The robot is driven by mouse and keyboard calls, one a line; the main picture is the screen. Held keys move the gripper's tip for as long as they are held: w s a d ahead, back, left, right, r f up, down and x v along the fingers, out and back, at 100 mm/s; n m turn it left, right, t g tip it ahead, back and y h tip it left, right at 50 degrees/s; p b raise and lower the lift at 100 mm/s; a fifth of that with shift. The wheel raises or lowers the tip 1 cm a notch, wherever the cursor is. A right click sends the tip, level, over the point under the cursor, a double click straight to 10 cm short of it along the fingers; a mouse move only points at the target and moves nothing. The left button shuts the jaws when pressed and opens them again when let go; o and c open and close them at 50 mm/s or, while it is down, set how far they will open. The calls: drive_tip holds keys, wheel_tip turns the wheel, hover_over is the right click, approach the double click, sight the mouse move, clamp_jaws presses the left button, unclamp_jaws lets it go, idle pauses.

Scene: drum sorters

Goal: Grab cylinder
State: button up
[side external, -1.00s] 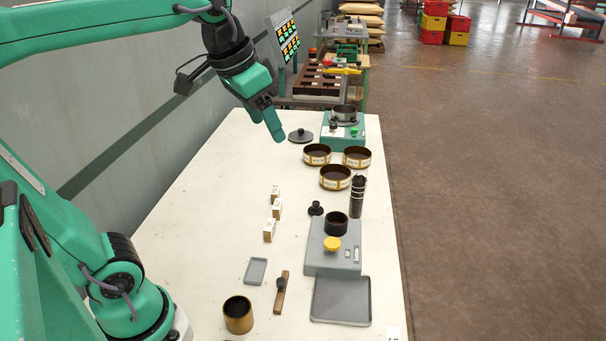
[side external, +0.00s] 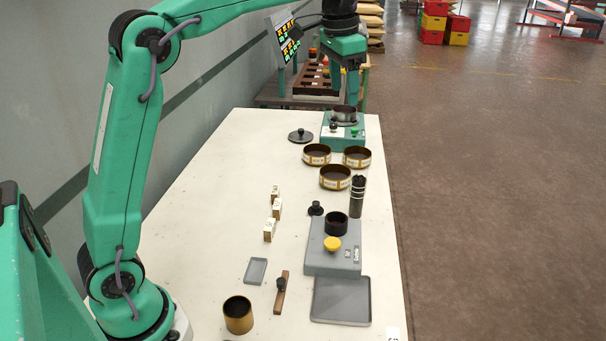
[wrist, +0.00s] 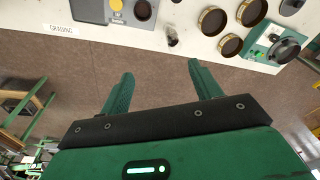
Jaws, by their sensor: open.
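A tall dark cylinder (side external: 357,196) with light bands stands upright near the table's right edge, behind the grey machine (side external: 333,255). In the wrist view the cylinder (wrist: 172,36) is small, above the gap between my fingers and apart from them. My gripper (side external: 344,96) is raised, fingers down, and shows in front of the far end of the table. In the wrist view my gripper (wrist: 160,69) is open and empty, with brown floor behind its fingers. A short brass-coloured cylinder-like cup (side external: 238,316) stands at the near end of the table.
Three round brown pans (side external: 335,177) sit beyond the tall cylinder. A green machine (side external: 343,131) stands at the far end. Small white blocks (side external: 270,230), a black knob (side external: 316,208) and a grey tray (side external: 341,300) are on the table. The table's left side is mostly clear.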

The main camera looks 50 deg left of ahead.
drive_tip(key=m+g, duration=0.1)
hover_over(359, 182)
wheel_tip(359, 182, down, 5)
drive_tip(key=shift+w+a+f, duration=0.55)
drive_tip(key=shift+w+f, duration=0.1)
drive_tip(key=shift+f, duration=0.55)
drive_tip(key=shift+m+g, duration=0.3)
drive_tip(key=shift+g, duration=0.1)
wheel_tip(359, 182, down, 15)
drive_tip(key=shift+r, duration=0.1)
drive_tip(key=shift+f, duration=0.6)
drive_tip(key=shift+f, duration=0.1)
drive_tip(key=shift+w+a+f, duration=0.1)
drive_tip(key=shift+f, duration=1.15)
drive_tip(key=shift+w+a+f, duration=0.1)
drive_tip(key=shift+f, duration=1.15)
drive_tip(key=shift+c, duration=0.2)
drive_tip(key=c, duration=1.1)
